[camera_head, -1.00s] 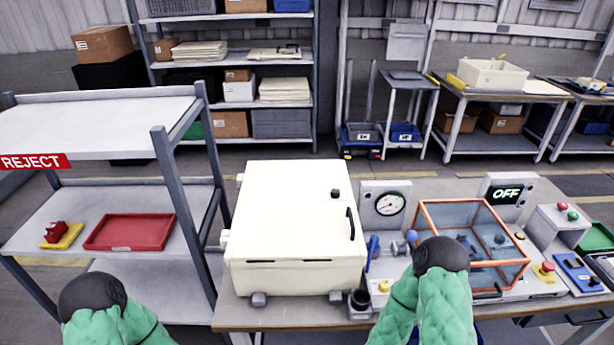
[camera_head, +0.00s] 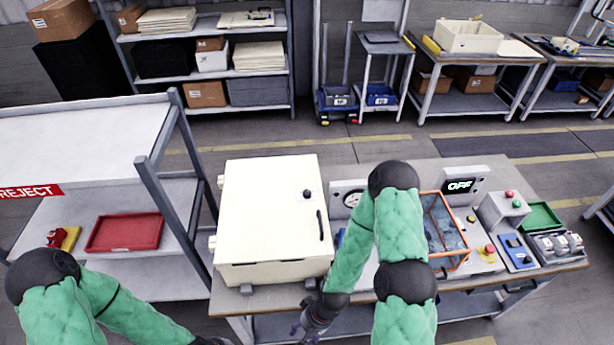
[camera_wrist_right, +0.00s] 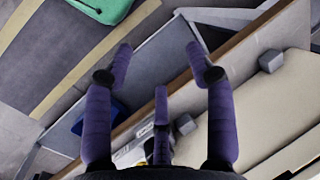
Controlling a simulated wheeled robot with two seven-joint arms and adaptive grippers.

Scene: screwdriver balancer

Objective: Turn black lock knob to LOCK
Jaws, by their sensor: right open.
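A small black knob (camera_head: 307,194) sits on the cream door of a cabinet (camera_head: 262,222), near its upper right corner. I cannot read any lock marking by it. A black bar handle (camera_head: 320,225) is below and right of it. My right gripper (camera_head: 312,318) hangs low at the cabinet's front right corner, near the table edge, away from the knob. In the right wrist view its purple fingers (camera_wrist_right: 158,62) are spread and empty, with the cream cabinet (camera_wrist_right: 262,110) at the right. My left arm is low at the left, its gripper out of the picture.
A gauge (camera_head: 350,197), partly hidden by my right arm, an orange-framed clear box (camera_head: 445,232) and an OFF display (camera_head: 461,187) stand right of the cabinet. A reject rack with a red tray (camera_head: 125,233) stands left. Space above the cabinet is clear.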

